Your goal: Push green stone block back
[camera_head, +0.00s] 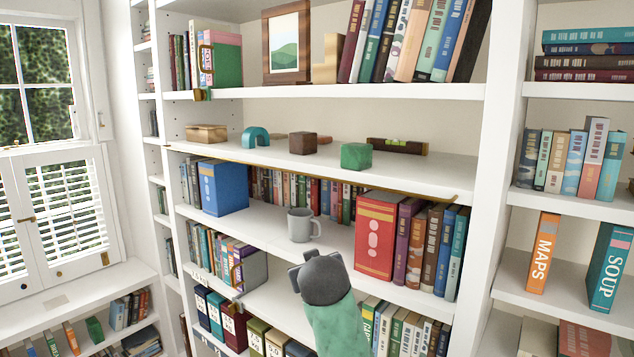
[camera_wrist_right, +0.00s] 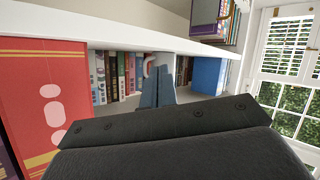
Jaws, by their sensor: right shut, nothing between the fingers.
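The green stone block (camera_head: 356,156) sits on the shelf board (camera_head: 420,175) in the head view, near the front edge and right of a dark brown block (camera_head: 303,143). My right gripper (camera_head: 303,264) is shut and empty. It is lower than the block, in front of the shelving and just below the grey mug in the picture. The green block does not show in that view. My left gripper is in neither view.
The grey mug (camera_head: 303,225) and a red box (camera_head: 376,236) stand on the shelf below the block. A teal arch (camera_head: 256,136) and a wooden box (camera_head: 206,133) are left on the block's shelf; a level (camera_head: 397,146) lies behind it.

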